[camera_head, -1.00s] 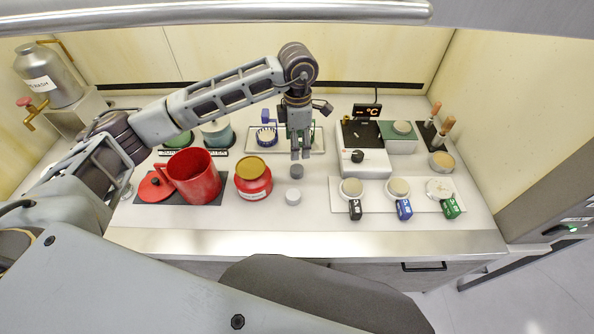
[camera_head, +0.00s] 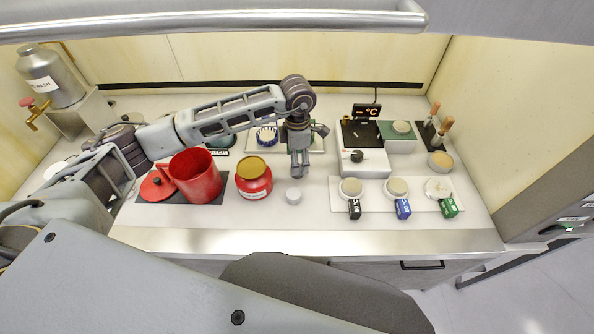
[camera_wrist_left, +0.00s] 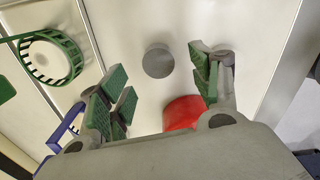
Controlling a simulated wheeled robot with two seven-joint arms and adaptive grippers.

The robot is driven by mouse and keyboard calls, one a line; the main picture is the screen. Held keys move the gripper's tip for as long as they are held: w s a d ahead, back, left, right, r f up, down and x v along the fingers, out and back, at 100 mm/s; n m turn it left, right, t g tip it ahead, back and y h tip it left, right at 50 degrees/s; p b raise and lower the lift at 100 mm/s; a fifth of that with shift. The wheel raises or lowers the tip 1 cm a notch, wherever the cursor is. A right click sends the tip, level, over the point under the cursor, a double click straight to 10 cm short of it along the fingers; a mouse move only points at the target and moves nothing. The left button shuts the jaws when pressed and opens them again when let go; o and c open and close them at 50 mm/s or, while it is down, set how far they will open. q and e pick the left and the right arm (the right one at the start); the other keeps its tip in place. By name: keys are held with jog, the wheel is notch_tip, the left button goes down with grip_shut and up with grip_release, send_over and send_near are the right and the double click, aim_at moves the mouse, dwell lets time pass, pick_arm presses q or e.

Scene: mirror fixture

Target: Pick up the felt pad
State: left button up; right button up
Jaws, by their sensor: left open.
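A dark grey round disc, which looks like the felt pad (camera_wrist_left: 158,61), lies flat on the pale worktop in the left wrist view. My left gripper (camera_wrist_left: 163,90) is open and empty, pointing down, with its green-padded fingers on either side of the disc in that view and apart from it. In the head view my left gripper (camera_head: 300,172) is over the middle of the worktop and hides the disc. My right gripper is not in view.
A red jar with a tan lid (camera_head: 254,180) stands close left of the gripper, with a red mug (camera_head: 196,176) beyond it. A white plate with several round pieces (camera_head: 375,200) and a white heater box (camera_head: 364,163) are to the right. Strainers stand behind the gripper.

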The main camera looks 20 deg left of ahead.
pick_arm(q)
jog(key=shift+a+f+p, duration=0.15)
jog(key=shift+f+p, duration=0.6)
jog(key=shift+f, duration=1.85)
jog(key=c, duration=0.9)
jog(key=shift+w+r, duration=0.1)
jog(key=shift+r, duration=0.1)
notch_tip(320, 180, up, 8)
jog(key=shift+f+b, duration=0.1)
jog(key=shift+b, duration=0.7)
jog(key=shift+r, duration=0.95)
